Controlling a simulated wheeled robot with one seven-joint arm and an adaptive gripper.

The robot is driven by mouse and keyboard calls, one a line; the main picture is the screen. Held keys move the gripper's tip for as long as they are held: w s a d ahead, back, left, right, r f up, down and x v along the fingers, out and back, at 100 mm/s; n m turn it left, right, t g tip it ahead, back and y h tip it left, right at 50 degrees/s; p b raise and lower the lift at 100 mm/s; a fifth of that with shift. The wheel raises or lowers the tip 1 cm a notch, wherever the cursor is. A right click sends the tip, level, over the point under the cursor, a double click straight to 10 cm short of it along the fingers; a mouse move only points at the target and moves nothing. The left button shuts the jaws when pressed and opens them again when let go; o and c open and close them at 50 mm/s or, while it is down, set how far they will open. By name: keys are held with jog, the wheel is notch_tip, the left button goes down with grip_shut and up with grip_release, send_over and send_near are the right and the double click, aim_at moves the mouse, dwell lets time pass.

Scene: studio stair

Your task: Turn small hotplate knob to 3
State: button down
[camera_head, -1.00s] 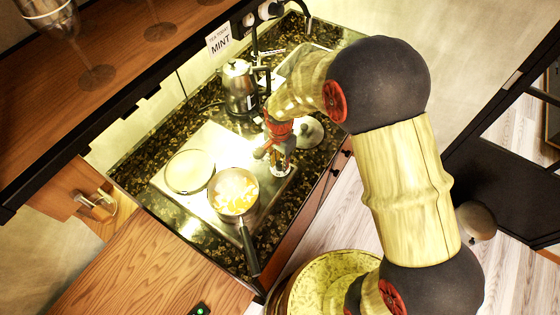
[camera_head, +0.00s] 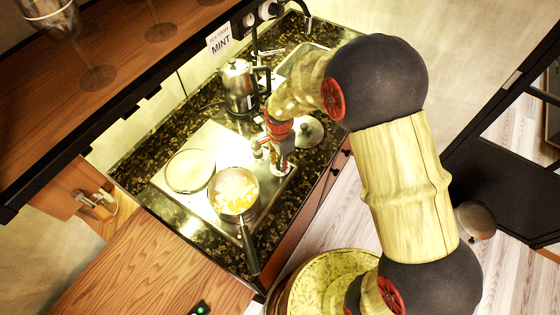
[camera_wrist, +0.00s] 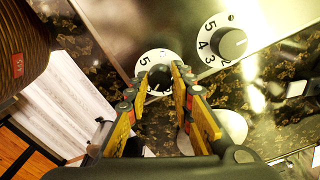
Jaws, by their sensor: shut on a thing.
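My gripper (camera_wrist: 160,78) is shut on a hotplate knob in the wrist view, with one finger on each side of it. The knob's white dial (camera_wrist: 152,56) shows a 5 at its upper left; most of its other numbers and its pointer are hidden by my fingers. A second knob (camera_wrist: 232,43), grey and round, stands free at the upper right, with 3, 4 and 5 readable on its dial. In the head view my gripper (camera_head: 281,160) points down at the right edge of the steel hotplate (camera_head: 211,138); the held knob is hidden there.
A pan (camera_head: 235,190) with yellow food sits on the hotplate, its handle towards the front. A pale round plate (camera_head: 190,171) is beside it. A metal kettle (camera_head: 239,88) stands behind, and a lid (camera_head: 308,132) lies right of my gripper on the dark counter (camera_head: 135,165).

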jog(key=shift+w, duration=0.1)
jog(key=c, duration=1.6)
grip_release()
jog(key=shift+o, duration=0.3)
jog(key=shift+r, duration=0.1)
notch_tip(320, 180, up, 12)
